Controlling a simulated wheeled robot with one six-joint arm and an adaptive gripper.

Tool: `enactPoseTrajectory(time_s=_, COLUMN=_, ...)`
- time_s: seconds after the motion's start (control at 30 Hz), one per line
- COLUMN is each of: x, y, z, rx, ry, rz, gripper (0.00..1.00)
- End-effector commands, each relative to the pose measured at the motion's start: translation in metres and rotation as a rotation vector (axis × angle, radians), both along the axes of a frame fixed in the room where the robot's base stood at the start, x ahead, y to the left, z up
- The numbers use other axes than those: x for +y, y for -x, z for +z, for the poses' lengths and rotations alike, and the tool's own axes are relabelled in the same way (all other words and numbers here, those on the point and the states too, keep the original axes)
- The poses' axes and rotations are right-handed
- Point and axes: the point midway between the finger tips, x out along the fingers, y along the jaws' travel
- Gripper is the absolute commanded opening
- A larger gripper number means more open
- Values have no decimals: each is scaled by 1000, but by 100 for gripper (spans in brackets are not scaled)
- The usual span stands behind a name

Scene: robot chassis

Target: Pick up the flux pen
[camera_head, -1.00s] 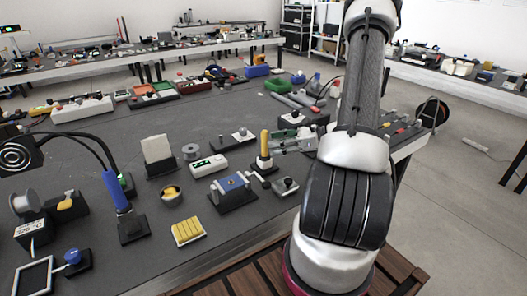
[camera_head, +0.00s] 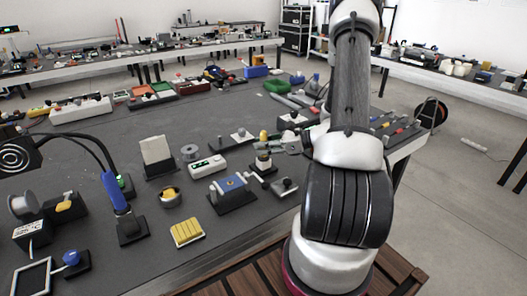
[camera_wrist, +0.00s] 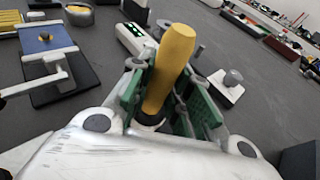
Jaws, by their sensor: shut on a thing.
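The flux pen is a yellow cylinder with a dark lower end. In the wrist view the flux pen (camera_wrist: 170,65) is between the green pads of my gripper (camera_wrist: 165,88), which is shut on it. In the head view only a short yellow part of the flux pen (camera_head: 263,136) shows beside my gripper (camera_head: 282,141). A small dark stand with a pale collar (camera_head: 263,160) is just below it. The pen's lower end is hidden in the head view, so I cannot tell how far it is clear of the stand.
A blue fixture on a dark base (camera_head: 231,184) and a white box with a green display (camera_head: 208,164) stand left of the stand. A small grey item (camera_head: 285,186) lies in front. A soldering iron holder (camera_head: 130,228) stands farther left. The grey tabletop has free patches between.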

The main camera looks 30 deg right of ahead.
Motion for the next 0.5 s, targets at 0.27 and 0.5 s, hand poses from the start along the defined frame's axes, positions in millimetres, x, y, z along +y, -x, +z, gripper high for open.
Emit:
enactPoseTrajectory(time_s=0.27, x=0, y=0, z=9, rx=-2, ry=2, rz=0, gripper=0)
enactPoseTrajectory(time_s=0.5, x=0, y=0, z=45, rx=-4, ry=4, rz=2, gripper=0)
